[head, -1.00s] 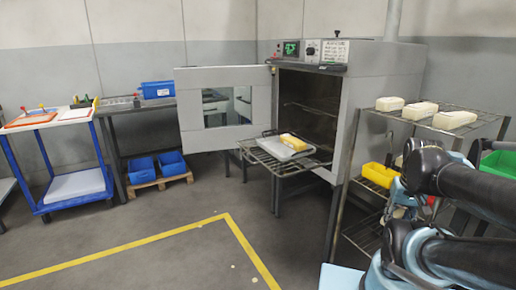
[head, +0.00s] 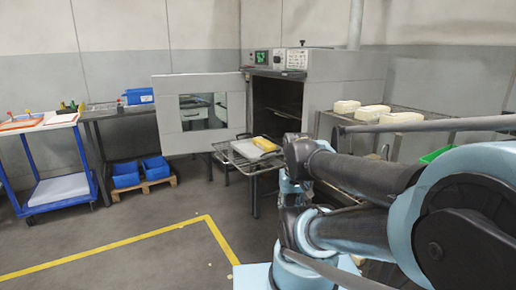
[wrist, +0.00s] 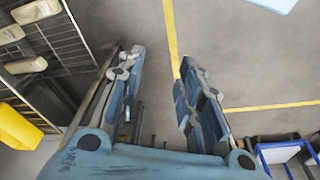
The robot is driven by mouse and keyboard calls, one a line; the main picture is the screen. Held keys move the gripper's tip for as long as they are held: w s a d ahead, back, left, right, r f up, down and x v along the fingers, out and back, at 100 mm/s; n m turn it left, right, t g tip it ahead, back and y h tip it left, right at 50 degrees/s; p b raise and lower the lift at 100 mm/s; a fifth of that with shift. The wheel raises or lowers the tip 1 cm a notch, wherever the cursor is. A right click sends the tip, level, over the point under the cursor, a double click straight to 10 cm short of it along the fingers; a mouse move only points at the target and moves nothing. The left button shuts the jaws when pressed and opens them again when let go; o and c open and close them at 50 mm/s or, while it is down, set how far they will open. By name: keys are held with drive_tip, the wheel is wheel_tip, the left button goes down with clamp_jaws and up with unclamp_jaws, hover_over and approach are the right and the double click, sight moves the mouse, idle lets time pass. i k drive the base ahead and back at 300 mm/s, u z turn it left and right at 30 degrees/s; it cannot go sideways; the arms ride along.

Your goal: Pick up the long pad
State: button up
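I cannot tell for sure which thing is the long pad. A yellow, oblong pad-like piece (head: 264,143) lies on a grey tray (head: 245,151) on the wire shelf drawn out of the oven. Three cream blocks stand on the rack at the right: a left one (head: 347,106), a middle one (head: 372,112) and a right one (head: 401,118). Cream blocks also show at the upper left of the wrist view (wrist: 25,65). My gripper (wrist: 163,62) is open and empty over bare floor, apart from all of these. In the head view my arm hides part of the rack.
The oven (head: 335,80) stands with its door (head: 197,112) swung open to the left. A yellow bin (wrist: 18,128) is at the left of the wrist view. The floor inside the yellow line (head: 110,250) is clear.

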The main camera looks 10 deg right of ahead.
sight(267, 146)
drive_tip(key=k, duration=0.55)
drive_tip(key=u, duration=0.35)
drive_tip(key=i, duration=0.5)
drive_tip(key=u, duration=0.4)
drive_tip(key=i, duration=1.2)
drive_tip(key=z, duration=0.1)
